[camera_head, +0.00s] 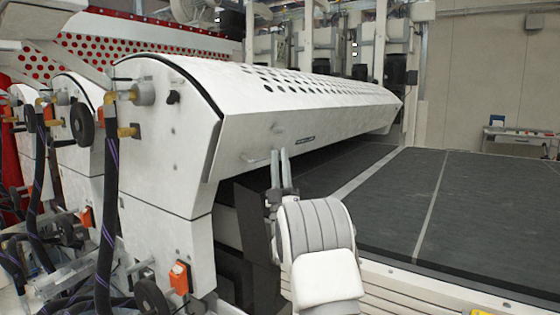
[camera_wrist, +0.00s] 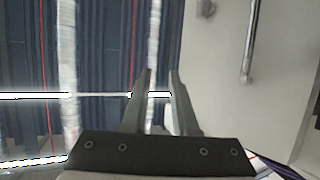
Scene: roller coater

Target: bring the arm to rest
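My gripper (camera_head: 281,170) is in front of the white roller coater cover (camera_head: 190,130), close to its lower front edge, at the end of my raised arm. In the head view its two fingers point up, near the metal handle on the cover. In the wrist view my gripper (camera_wrist: 160,82) shows two grey fingers with a gap between them and nothing held. Whether the fingers touch the cover cannot be told.
The handle (camera_wrist: 250,45) shows at the upper right of the wrist view. A dark flat conveyor bed (camera_head: 400,205) lies to the right. Hoses (camera_head: 108,210) and an orange switch (camera_head: 180,277) are at the left. A wall stands behind.

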